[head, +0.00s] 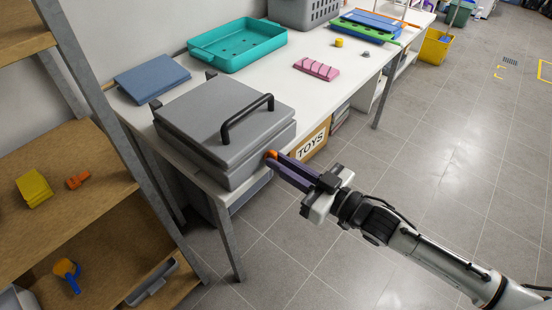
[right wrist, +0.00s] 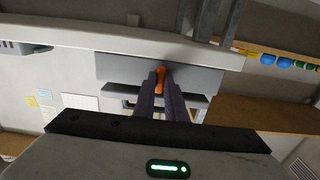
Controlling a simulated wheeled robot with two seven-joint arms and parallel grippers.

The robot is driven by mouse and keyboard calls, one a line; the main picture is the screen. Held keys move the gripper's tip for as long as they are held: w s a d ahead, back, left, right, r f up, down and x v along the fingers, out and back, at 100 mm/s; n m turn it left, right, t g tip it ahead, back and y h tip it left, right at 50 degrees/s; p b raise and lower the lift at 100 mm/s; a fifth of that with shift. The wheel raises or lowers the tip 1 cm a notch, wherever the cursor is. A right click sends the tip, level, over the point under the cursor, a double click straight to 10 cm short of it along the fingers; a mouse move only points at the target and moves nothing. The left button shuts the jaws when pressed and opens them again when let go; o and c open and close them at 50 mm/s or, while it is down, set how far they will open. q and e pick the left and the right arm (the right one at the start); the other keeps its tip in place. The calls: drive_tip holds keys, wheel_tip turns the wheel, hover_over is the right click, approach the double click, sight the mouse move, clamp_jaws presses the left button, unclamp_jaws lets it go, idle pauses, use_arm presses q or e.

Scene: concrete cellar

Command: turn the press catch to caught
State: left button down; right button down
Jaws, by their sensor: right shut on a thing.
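The press (head: 222,125) is a grey box with a flat lid and a black bar handle (head: 247,119), standing at the near end of the white table. Its lid lies closed or nearly closed on the base. The orange catch (head: 271,154) sits on the press's front side; it also shows in the right wrist view (right wrist: 160,79). My right gripper (head: 277,160) reaches in from the lower right, its purple fingers shut on the catch and partly hiding it. In the right wrist view the catch stands between the fingertips. My left gripper is not in view.
A teal tray (head: 238,46), a blue folder-like slab (head: 152,79) and a pink block (head: 316,69) lie on the white table (head: 285,92). A wooden shelf (head: 70,195) stands at the left. A TOYS box (head: 309,141) is under the table.

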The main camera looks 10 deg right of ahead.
drive_tip(key=m+p, duration=0.1)
drive_tip(key=m, duration=0.3)
drive_tip(key=shift+m+p, duration=0.3)
drive_tip(key=shift+p, duration=0.1)
drive_tip(key=m, duration=0.4)
drive_tip(key=shift+m+p, duration=0.3)
drive_tip(key=shift+p, duration=0.1)
